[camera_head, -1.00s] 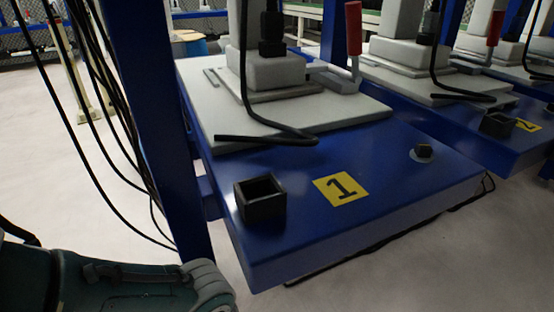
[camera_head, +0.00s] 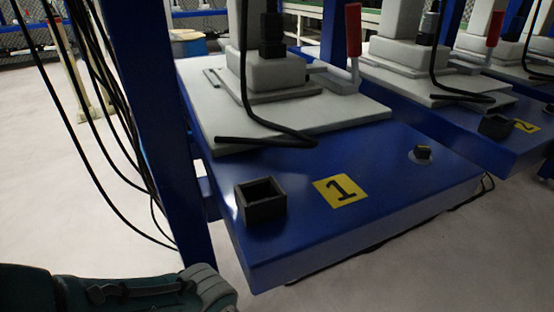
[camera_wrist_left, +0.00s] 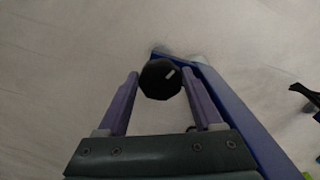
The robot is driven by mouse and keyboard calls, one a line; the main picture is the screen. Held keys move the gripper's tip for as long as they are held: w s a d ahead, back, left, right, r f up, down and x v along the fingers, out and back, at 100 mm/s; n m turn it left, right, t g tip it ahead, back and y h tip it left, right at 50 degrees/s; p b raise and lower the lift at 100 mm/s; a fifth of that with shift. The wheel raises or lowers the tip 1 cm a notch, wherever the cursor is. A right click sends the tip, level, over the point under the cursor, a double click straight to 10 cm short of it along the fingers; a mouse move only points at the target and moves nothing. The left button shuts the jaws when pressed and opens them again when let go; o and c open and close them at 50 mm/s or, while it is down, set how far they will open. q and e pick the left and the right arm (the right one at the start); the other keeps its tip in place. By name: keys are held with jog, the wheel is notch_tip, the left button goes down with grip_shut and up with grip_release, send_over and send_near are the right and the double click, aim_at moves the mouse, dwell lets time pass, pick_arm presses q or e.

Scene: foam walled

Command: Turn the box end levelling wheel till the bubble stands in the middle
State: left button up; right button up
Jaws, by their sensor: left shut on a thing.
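The black levelling wheel (camera_wrist_left: 160,80) has a pale mark on its face, right of its middle. In the left wrist view my left gripper (camera_wrist_left: 160,77) has one finger on each side of the wheel and is shut on it. The blue bench (camera_head: 340,230) carries a black open box (camera_head: 260,200) at its near left corner. A small dark block (camera_head: 423,153) with a yellowish mark sits on a round grey base near the bench's right end. I cannot make out a bubble. My left arm shows at the bottom left of the head view, its fingertips hidden. My right gripper is not in view.
A yellow label "1" (camera_head: 341,190) lies on the bench top. A grey press with a red-handled lever (camera_head: 353,30) stands behind it. A blue post (camera_head: 160,130) and hanging black cables (camera_head: 110,140) are at the left. A second bench, labelled "2", is at the right.

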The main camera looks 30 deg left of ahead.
pick_arm(q)
jog(key=shift+n, duration=0.6)
jog(key=o, duration=1.4)
jog(key=shift+c, duration=0.2)
jog(key=shift+r, duration=0.15)
notch_tip(320, 180, up, 10)
jog(key=p, duration=0.9)
jog(key=shift+f+p, duration=0.2)
jog(key=shift+p, duration=0.2)
